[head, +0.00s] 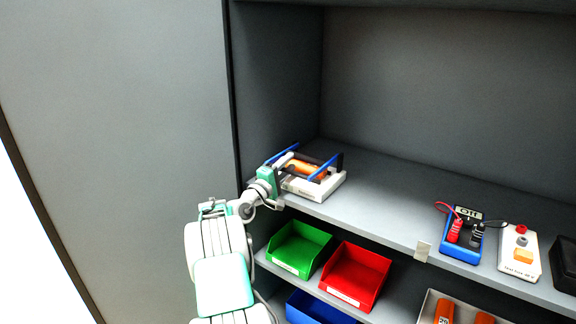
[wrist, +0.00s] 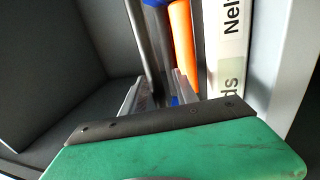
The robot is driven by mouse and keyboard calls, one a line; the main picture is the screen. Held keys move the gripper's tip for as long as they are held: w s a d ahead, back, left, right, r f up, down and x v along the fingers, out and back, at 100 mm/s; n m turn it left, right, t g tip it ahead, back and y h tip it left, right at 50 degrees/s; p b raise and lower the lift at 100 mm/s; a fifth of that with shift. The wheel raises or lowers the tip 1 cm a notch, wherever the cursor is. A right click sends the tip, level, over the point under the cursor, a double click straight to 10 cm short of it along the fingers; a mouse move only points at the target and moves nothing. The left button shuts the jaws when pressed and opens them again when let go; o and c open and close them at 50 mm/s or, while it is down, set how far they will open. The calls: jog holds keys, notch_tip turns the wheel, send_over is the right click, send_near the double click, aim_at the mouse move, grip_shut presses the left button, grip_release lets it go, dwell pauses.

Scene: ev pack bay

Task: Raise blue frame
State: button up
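The blue frame (head: 324,167) has blue bars with dark upright parts and stands on a white base (head: 312,188) at the left end of the upper shelf. An orange cylinder (head: 304,168) lies within it; it also shows in the wrist view (wrist: 182,35). My gripper (head: 281,176) is at the left front of this unit. In the wrist view my gripper's fingers (wrist: 158,92) stand apart, with a dark bar (wrist: 150,50) running between them. A gap shows beside the right finger. Blue parts are mostly hidden there; contact with the bar is unclear.
The cabinet's left wall (head: 277,85) is close to the unit. Green (head: 298,249) and red (head: 355,276) bins sit on the lower shelf. A blue meter (head: 462,240) and a white tester (head: 518,254) stand at right. The upper shelf's middle (head: 395,205) is clear.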

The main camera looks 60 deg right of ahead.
jog(key=shift+c, duration=0.2)
grip_shut()
dwell(1.2)
